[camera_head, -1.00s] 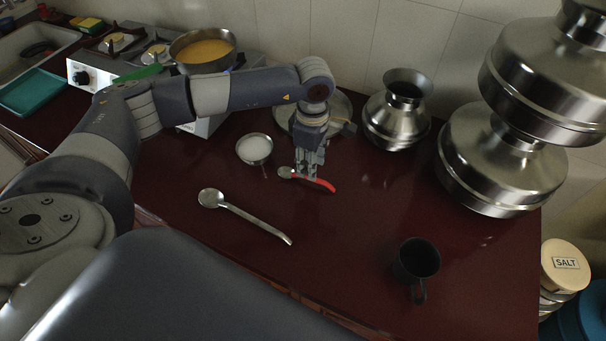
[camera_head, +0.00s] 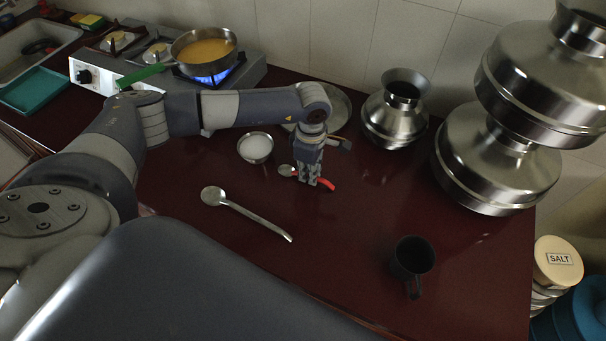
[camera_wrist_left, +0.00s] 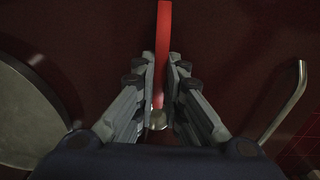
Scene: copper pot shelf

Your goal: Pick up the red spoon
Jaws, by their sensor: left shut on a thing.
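The red spoon shows a red handle (camera_head: 327,184) and a metal bowl (camera_head: 286,171) on either side of my left gripper (camera_head: 308,181). The gripper points down over the spoon's middle, with its fingers shut on it. In the left wrist view the red handle (camera_wrist_left: 163,35) runs up from between the fingers (camera_wrist_left: 164,92). The metal bowl (camera_wrist_left: 157,121) shows below, between the finger bases. The spoon is at or very near the dark red counter; I cannot tell whether it touches. My right gripper is not in view.
A long metal spoon (camera_head: 244,212) lies in front. A small bowl of white contents (camera_head: 255,147) stands left of the gripper, with a metal plate (camera_head: 340,104) behind. Metal pots (camera_head: 396,117) and a dark mug (camera_head: 413,258) stand right. A pan (camera_head: 204,32) sits over a blue flame.

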